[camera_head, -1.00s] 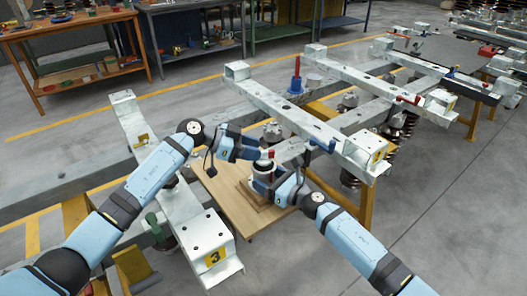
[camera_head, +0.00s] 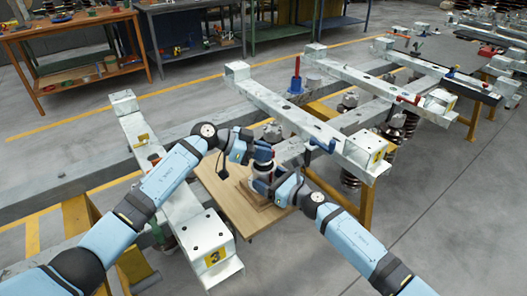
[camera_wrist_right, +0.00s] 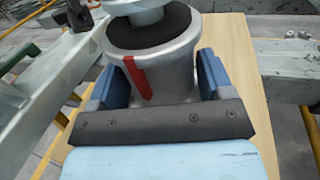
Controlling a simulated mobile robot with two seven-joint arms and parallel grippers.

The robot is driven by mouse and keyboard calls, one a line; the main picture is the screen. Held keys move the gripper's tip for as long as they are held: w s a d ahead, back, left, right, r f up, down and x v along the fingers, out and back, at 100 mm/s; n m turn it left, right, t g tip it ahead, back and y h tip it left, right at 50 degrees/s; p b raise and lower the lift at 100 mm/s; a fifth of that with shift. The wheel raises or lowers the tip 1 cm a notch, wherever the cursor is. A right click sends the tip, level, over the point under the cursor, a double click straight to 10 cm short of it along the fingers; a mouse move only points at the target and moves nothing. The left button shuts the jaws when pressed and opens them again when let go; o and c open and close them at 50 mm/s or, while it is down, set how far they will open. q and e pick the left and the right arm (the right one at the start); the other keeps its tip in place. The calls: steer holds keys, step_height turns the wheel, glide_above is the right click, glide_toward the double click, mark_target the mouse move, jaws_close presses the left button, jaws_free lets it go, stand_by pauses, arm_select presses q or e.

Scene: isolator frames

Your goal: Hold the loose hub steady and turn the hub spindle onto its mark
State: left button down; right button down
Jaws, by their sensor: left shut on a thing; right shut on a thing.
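The loose hub (camera_head: 262,170) is a grey metal cylinder standing on the wooden board. In the right wrist view the hub (camera_wrist_right: 175,72) has a black ring on top and a red stripe (camera_wrist_right: 137,78) down its side. The hub spindle (camera_wrist_right: 138,12) is the pale round part rising above the black ring. My right gripper (camera_head: 272,186) is shut on the hub body, with one blue finger on each side. My left gripper (camera_head: 256,153) is shut at the top of the hub, on the spindle, which its fingers largely hide in the head view. I cannot make out a mark on the spindle.
The wooden board (camera_head: 232,207) lies between grey steel beams. A beam marked 3 (camera_head: 208,232) is close on the left. Beams with springs and a red-topped blue post (camera_head: 296,78) stand to the right. Workbenches (camera_head: 75,45) are at the back.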

arm_select(q)
steer(key=m+g+y, duration=0.1)
steer(key=m+g, duration=0.4)
steer(key=g, duration=0.1)
steer(key=shift+m+g, duration=0.3)
steer(key=shift+m, duration=0.1)
steer(key=shift+m+g+y, duration=1.5)
steer(key=shift+m+g, duration=0.6)
steer(key=shift+m, duration=0.1)
steer(key=c, duration=1.2)
jaws_free()
steer(key=shift+g, duration=0.3)
step_height(320, 180, up, 10)
